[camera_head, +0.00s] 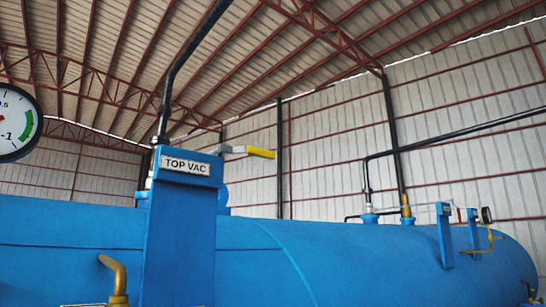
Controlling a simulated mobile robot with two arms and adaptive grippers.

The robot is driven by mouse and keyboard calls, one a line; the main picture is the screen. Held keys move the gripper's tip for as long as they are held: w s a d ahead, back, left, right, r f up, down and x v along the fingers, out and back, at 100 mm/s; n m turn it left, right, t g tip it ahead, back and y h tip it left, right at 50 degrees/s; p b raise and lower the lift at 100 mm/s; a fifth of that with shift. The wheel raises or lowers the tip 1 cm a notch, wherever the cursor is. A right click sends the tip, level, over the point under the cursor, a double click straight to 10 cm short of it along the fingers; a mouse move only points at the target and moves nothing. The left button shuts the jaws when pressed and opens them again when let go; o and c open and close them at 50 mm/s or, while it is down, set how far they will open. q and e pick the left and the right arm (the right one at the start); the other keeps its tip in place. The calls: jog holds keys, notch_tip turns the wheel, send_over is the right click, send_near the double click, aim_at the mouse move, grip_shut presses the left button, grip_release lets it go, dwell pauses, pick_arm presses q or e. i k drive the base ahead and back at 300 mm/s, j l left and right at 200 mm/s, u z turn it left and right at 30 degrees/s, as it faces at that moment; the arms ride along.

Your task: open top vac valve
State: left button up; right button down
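The top vac valve shows as a lever handle with a yellow grip (260,152) and a grey metal shank (228,149). The lever points right, roughly level, just above and behind a blue post. A white plate reading "TOP VAC" (187,166) is fixed to the top of this blue post (180,240). The valve body behind the post is mostly hidden. Neither of my grippers is in view, and nothing touches the lever.
The large blue autoclave vessel (300,250) spans the lower part of the view. A gauge (17,122) is at the left edge. A black pipe (166,95) rises behind the post. A brass elbow (116,275) is at lower left. More blue posts (445,235) stand at right.

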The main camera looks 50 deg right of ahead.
aim_at(254, 151)
jog(key=k+l+z, duration=0.1)
jog(key=z, duration=1.4)
